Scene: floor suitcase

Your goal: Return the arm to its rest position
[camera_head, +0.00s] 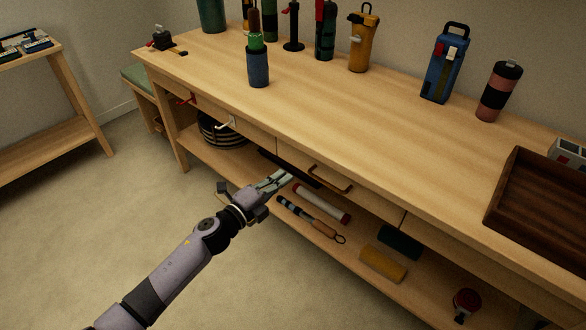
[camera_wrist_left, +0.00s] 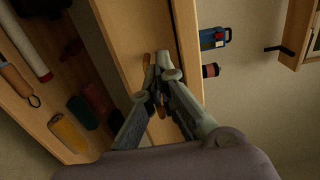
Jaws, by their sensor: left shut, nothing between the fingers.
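My left arm reaches in from the lower left in the head view. Its gripper (camera_head: 280,180) is shut and empty in front of the workbench's drawer front, just left of a brass drawer handle (camera_head: 330,180). In the left wrist view the closed fingers (camera_wrist_left: 157,72) point toward the drawer front, with the handle (camera_wrist_left: 147,62) partly hidden behind them. I cannot tell whether the fingertips touch the handle. My right gripper is not in view.
The wooden workbench (camera_head: 400,135) holds bottles, a blue lantern-like case (camera_head: 441,65) and a dark wooden tray (camera_head: 540,200). Its lower shelf holds a white roll (camera_head: 318,205) and a yellow cylinder (camera_head: 383,264) near the arm. Open floor (camera_head: 90,240) lies at left.

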